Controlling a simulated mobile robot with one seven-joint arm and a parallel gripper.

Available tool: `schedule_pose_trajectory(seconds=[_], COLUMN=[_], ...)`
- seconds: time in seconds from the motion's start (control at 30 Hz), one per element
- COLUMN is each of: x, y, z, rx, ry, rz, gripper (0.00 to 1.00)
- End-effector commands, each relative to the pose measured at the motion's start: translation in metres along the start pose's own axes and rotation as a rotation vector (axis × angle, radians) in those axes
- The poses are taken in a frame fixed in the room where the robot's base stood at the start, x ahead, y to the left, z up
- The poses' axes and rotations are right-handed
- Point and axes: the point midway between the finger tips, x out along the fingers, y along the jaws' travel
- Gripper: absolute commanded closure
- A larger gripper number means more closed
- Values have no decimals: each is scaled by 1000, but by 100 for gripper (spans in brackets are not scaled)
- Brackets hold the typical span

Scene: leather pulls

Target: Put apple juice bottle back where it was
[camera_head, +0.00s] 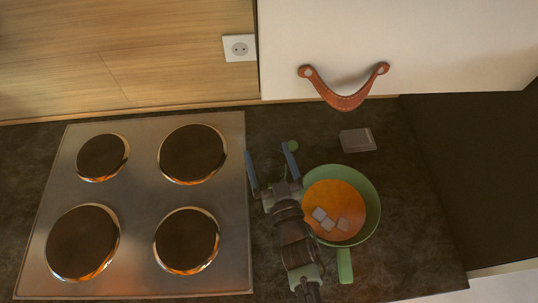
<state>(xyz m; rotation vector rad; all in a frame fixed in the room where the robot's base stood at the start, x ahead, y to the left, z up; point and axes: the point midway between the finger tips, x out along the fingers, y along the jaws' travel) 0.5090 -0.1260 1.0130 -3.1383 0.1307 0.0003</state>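I cannot make out an apple juice bottle for certain. My gripper (267,150) is over the counter between the cooktop and the green pan. Its two blue-grey fingers are spread apart and point towards the back wall. I see nothing held between them.
A green pan (372,212) holds orange liquid and grey cubes, close right of my arm. A small grey box (357,139) lies behind it. A steel cooktop (137,182) fills the left. A white cabinet front with a leather pull (345,101) is at the back.

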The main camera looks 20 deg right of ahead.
Motion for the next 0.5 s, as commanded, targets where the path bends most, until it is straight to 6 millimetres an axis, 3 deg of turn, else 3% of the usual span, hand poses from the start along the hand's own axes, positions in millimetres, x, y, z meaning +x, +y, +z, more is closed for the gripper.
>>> schedule_pose_trajectory(seconds=[0.17,0.5], x=[-4,-67], y=[1,1], z=[-2,0], rx=[-2,-1], ry=[-1,-4], rz=[1,3], gripper=[0,0])
